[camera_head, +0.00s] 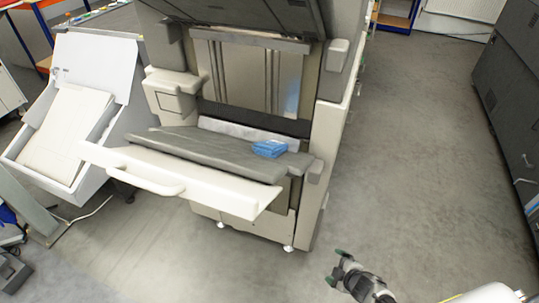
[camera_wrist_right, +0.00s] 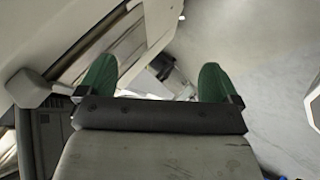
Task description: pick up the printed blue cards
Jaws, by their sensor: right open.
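The printed blue cards (camera_head: 269,148) lie as a small stack on the right part of the grey shelf (camera_head: 215,152) at the front of a large beige machine. My right gripper (camera_head: 336,268) is at the lower right of the head view, over the floor, well apart from the cards and the machine. Its two green fingertips are spread with nothing between them, as the right wrist view (camera_wrist_right: 158,76) also shows. I cannot make out the cards in the wrist view. My left gripper is not in view.
The beige machine (camera_head: 310,205) has a pale front panel with a handle (camera_head: 150,180) jutting out below the shelf. A white angled unit (camera_head: 105,70) stands at its left. A dark cabinet (camera_head: 510,90) stands at the far right. The floor (camera_head: 420,150) between is clear.

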